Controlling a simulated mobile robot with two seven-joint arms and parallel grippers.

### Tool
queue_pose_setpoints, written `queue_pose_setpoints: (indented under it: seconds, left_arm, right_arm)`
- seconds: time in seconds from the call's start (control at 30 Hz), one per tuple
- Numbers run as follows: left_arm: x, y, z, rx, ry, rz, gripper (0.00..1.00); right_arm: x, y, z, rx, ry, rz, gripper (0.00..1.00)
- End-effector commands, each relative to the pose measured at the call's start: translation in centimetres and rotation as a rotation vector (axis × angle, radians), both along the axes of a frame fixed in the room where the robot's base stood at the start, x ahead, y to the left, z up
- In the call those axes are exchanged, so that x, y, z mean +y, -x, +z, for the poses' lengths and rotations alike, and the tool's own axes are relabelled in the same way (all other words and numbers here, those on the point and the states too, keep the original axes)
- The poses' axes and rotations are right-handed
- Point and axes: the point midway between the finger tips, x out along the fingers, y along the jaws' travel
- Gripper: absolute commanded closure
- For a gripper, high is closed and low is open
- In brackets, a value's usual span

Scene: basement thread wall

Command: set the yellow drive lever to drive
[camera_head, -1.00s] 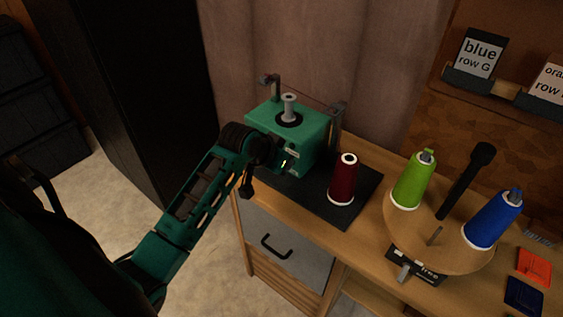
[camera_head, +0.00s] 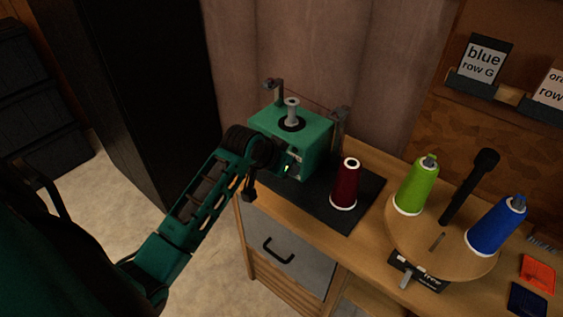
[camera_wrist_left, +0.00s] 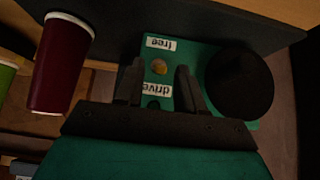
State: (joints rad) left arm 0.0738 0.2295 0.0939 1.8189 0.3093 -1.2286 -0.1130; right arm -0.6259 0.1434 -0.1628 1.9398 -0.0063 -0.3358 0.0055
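The green winder box (camera_head: 312,140) stands on a dark mat on the wooden bench, with a pale spool on a post on top. In the left wrist view, its panel (camera_wrist_left: 178,52) carries a "free" label (camera_wrist_left: 160,44) and a "drive" label (camera_wrist_left: 157,88). The round yellow lever knob (camera_wrist_left: 159,67) shows between the two labels. My left gripper (camera_wrist_left: 158,76) is open, one finger on each side of the knob; I cannot tell whether either finger touches it. In the head view, my left gripper (camera_head: 276,160) is at the box's front face and hides the lever. My right gripper is out of view.
A dark red thread cone (camera_head: 346,183) stands on the mat just right of the box. A round wooden turntable (camera_head: 440,258) holds a green cone (camera_head: 416,186) and a blue cone (camera_head: 495,225). A drawer (camera_head: 285,250) is below the bench top.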

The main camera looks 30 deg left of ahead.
Motion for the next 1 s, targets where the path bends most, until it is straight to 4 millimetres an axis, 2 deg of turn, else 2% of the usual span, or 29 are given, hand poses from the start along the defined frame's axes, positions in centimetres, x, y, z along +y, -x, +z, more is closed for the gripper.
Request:
queue_pose_setpoints:
  seconds: [0.17,0.53,0.7,1.0]
  left_arm:
    - [0.1,0.9,1.1,-0.001,-0.002,-0.001,0.62]
    - [0.5,5.5,6.9,-0.003,-0.003,0.000,0.62]
    - [0.6,7.2,8.9,-0.003,-0.002,0.000,0.62]
    - [0.7,8.1,10.0,0.000,-0.001,0.000,0.62]
  right_arm:
    - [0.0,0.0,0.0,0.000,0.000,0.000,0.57]
    - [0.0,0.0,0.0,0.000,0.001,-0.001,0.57]
    - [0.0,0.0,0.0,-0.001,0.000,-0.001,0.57]
    - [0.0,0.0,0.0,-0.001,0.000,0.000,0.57]
